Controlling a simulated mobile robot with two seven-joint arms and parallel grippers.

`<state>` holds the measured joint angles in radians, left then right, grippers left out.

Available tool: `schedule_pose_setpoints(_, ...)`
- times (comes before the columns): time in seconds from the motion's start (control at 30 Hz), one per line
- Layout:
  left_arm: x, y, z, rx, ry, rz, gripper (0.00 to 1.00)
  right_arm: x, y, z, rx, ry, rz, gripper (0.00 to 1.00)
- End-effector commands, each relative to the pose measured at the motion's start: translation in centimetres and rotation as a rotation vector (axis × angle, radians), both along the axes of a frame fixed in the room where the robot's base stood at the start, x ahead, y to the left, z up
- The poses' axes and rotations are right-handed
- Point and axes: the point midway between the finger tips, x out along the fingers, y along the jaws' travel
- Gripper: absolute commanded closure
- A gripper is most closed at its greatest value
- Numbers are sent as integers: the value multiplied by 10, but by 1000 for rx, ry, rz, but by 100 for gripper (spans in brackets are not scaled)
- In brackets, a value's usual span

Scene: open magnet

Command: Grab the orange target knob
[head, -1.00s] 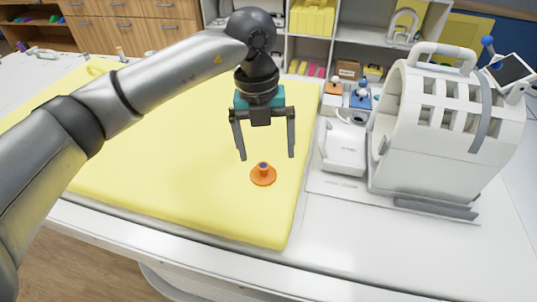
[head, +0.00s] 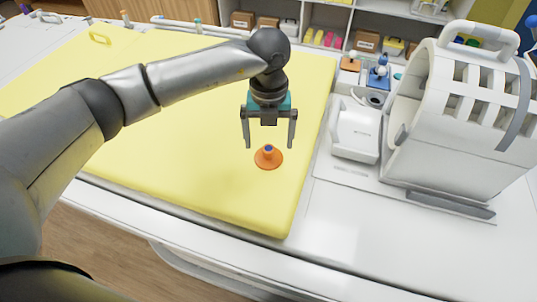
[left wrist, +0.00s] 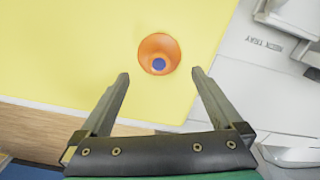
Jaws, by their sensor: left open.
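The orange target knob (head: 268,158) has a wide round base and a small blue top, and stands upright on the yellow mat (head: 200,140). My left gripper (head: 268,144) is open and empty above the knob, its fingers pointing down on either side of it in the head view. In the left wrist view the knob (left wrist: 158,54) appears beyond the fingertips, between the lines of the two open fingers (left wrist: 158,75). Nothing touches the knob. My right gripper is not in view.
A white scanner model (head: 455,120) stands right of the mat, with a white block-shaped unit (head: 357,130) beside it. A yellow handle (head: 99,38) lies at the mat's far left. Shelves with boxes are at the back. The mat around the knob is clear.

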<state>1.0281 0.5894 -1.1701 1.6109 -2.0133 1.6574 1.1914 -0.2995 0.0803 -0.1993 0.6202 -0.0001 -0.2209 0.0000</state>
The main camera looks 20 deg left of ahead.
Motion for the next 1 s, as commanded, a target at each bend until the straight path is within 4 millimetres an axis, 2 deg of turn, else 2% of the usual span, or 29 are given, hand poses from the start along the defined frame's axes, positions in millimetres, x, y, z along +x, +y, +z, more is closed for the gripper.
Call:
schedule_pose_setpoints(0.33,8,3,-44,-1,2,0,0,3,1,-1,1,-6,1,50)
schedule_pose_setpoints(0.43,9,3,-50,-1,1,-1,0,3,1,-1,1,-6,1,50)
schedule_pose_setpoints(0.67,9,3,-51,-2,-1,-1,1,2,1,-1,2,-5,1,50)
schedule_pose_setpoints(1.0,9,3,-50,-2,-1,0,39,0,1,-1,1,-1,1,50)
